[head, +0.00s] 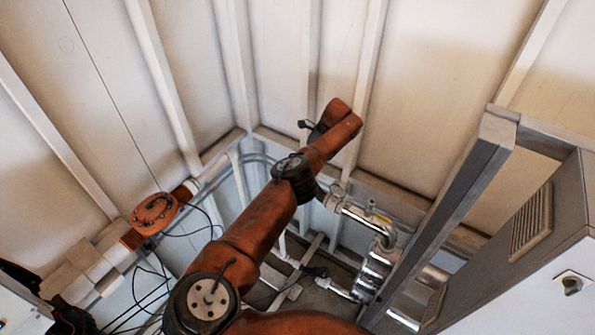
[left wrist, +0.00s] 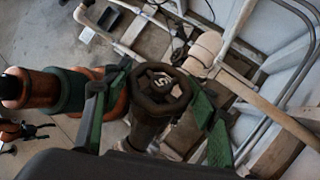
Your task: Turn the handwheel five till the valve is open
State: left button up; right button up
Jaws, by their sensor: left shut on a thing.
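Handwheel five (left wrist: 160,104) is a dark, lobed wheel in the middle of the left wrist view, with a pale "5" that appears turned on its hub. It sits on top of a dark valve stem or body that runs down below it. My left gripper (left wrist: 161,84) has its green fingers on both sides of the wheel and is shut on it. In the head view an orange arm crosses the middle, and I cannot make out the left gripper or handwheel five there. How far the valve is open cannot be read. My right gripper is in neither view.
Orange piping (left wrist: 15,92) lies left of the wheel, and a pale pipe (left wrist: 265,108) passes close on the right. In the head view, silver pipes (head: 372,268) stand right of the arm, near a grey frame post (head: 452,205) and cabinet (head: 530,262). An orange round fitting (head: 155,211) is at left.

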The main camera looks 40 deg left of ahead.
pick_arm(q)
jog(key=shift+w, duration=0.1)
dwell(0.3)
jog(key=o, duration=0.8)
jog(key=shift+o, duration=0.2)
